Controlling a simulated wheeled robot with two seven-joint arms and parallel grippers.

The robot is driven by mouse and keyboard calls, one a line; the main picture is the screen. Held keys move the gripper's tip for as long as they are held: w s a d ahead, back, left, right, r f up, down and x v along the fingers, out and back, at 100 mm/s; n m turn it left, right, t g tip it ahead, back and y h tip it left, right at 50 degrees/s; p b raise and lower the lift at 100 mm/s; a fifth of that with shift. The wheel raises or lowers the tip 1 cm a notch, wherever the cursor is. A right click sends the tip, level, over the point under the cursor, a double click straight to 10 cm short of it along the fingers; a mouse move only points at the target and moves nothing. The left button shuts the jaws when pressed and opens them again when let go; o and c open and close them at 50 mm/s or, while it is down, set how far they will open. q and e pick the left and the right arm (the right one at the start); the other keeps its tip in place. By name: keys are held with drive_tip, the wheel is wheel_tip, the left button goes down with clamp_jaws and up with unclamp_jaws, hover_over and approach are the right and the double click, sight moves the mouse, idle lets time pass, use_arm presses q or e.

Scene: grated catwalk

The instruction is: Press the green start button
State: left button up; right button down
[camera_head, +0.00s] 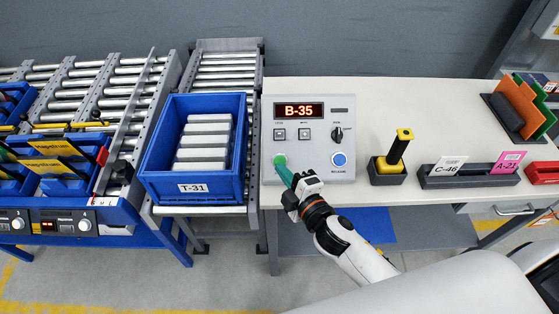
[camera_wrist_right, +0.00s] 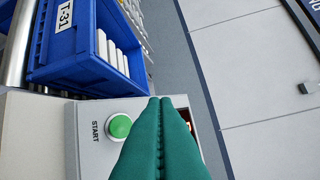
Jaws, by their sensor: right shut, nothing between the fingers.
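The green start button (camera_head: 280,160) is at the lower left of a grey control panel (camera_head: 309,110) on the table. In the right wrist view the round green button (camera_wrist_right: 119,126) sits beside the word START. My right gripper (camera_head: 281,166) reaches in from the lower right with its green fingers closed together and empty. In the right wrist view its fingertips (camera_wrist_right: 168,99) appear just right of the button, and the button is uncovered. In the head view the tips overlap the button's lower edge; I cannot tell whether they touch. My left gripper is not in view.
The panel has a B-35 display (camera_head: 299,111), a black knob (camera_head: 337,133) and a blue button (camera_head: 339,159). A blue crate (camera_head: 194,187) labelled T-31 stands left on rollers. A yellow-black handled tool (camera_head: 399,146) and a card holder (camera_head: 468,181) are right. The table's back is clear.

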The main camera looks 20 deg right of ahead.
sight(278, 161)
drive_tip(key=shift+w+d+f+b, duration=0.3)
drive_tip(key=shift+w+f+b, duration=0.6)
drive_tip(key=shift+w+f, duration=0.15)
drive_tip(key=shift+w+d+f+b, duration=0.25)
drive_tip(key=shift+w+f+b, duration=0.6)
drive_tip(key=shift+w+f, duration=0.15)
drive_tip(key=shift+w+d+f+b, duration=0.3)
drive_tip(key=shift+w+f+b, duration=0.65)
drive_tip(key=shift+f, duration=0.15)
drive_tip(key=shift+f, duration=0.1)
drive_tip(key=shift+w+f, duration=0.2)
drive_tip(key=shift+w, duration=0.1)
drive_tip(key=shift+w+d+f+b, duration=0.25)
drive_tip(key=shift+w+f+b, duration=0.25)
drive_tip(key=shift+f+b, duration=0.1)
idle(0.9)
drive_tip(key=shift+r, duration=0.1)
idle(0.4)
drive_tip(key=shift+s+a+r+p, duration=0.25)
drive_tip(key=shift+s+r+p, duration=0.55)
drive_tip(key=shift+p, duration=0.1)
